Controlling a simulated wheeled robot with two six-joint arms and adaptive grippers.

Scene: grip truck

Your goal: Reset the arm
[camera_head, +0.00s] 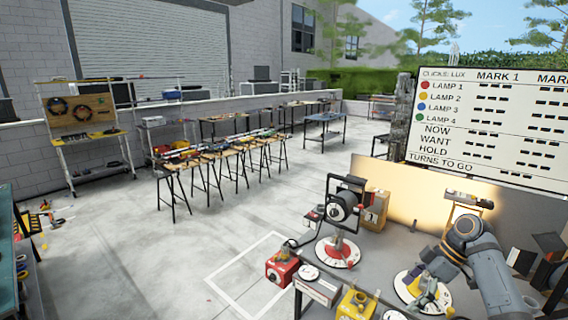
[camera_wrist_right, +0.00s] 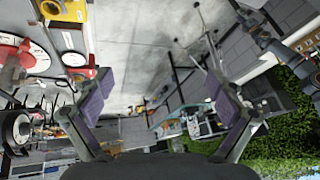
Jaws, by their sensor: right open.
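My right arm comes in from the lower right of the head view and bends down, with its gripper (camera_head: 428,290) over the white round dial (camera_head: 405,283) on the grey bench. In the right wrist view the two purple-padded fingers of this gripper (camera_wrist_right: 160,100) stand wide apart. Nothing is between them but distant floor and blurred background. My left gripper is not in view.
A lamp in a black frame (camera_head: 343,207) stands on a red-and-white dial (camera_head: 337,253). A red box (camera_head: 281,270) and yellow block (camera_head: 356,304) are near the bench front. A scoreboard (camera_head: 490,125) stands behind. Open floor (camera_head: 130,255) lies left.

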